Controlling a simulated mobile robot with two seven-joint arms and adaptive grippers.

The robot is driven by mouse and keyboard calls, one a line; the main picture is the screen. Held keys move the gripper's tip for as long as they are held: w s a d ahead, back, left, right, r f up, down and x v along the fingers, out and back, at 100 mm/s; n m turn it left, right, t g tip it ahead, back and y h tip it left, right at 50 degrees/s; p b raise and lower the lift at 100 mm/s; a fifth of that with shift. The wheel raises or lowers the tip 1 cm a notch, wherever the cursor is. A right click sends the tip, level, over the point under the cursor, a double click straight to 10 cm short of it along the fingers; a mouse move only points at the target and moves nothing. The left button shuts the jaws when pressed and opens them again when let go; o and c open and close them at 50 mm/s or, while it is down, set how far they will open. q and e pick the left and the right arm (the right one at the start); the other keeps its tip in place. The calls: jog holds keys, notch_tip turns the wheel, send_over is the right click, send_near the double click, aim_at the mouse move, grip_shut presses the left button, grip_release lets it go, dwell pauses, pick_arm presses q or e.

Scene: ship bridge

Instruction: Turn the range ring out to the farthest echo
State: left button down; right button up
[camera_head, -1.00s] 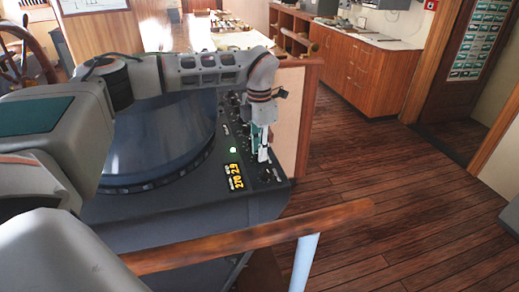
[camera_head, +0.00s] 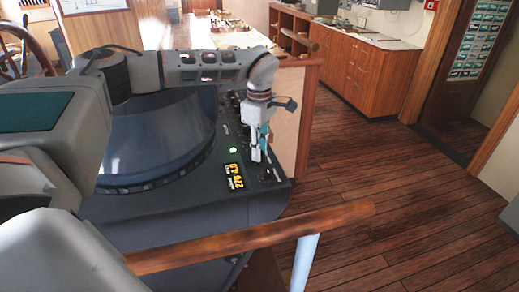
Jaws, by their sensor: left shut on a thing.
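The radar console (camera_head: 190,205) stands in front of me with a large round dark-blue screen (camera_head: 160,140), partly behind my left arm. A small yellow-digit display (camera_head: 234,176) and a lit green lamp (camera_head: 233,149) are on its right-hand panel. My left gripper (camera_head: 261,157) points down at the panel's right edge. It is shut on a small control knob there, which the fingers mostly hide. Another dark knob (camera_head: 269,175) shows just below the fingertips. The range ring and echoes on the screen cannot be made out from here. My right gripper is not in view.
A wooden handrail (camera_head: 250,236) on a pale blue post (camera_head: 304,262) crosses in front of the console. A ship's wheel (camera_head: 22,55) is at the far left. Wooden cabinets (camera_head: 365,75) stand at the back. The plank floor at right is clear.

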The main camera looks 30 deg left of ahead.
pick_arm(q)
jog(key=m, duration=0.4)
jog(key=shift+m, duration=2.8)
jog(key=c, duration=1.8)
grip_release()
notch_tip(320, 180, up, 12)
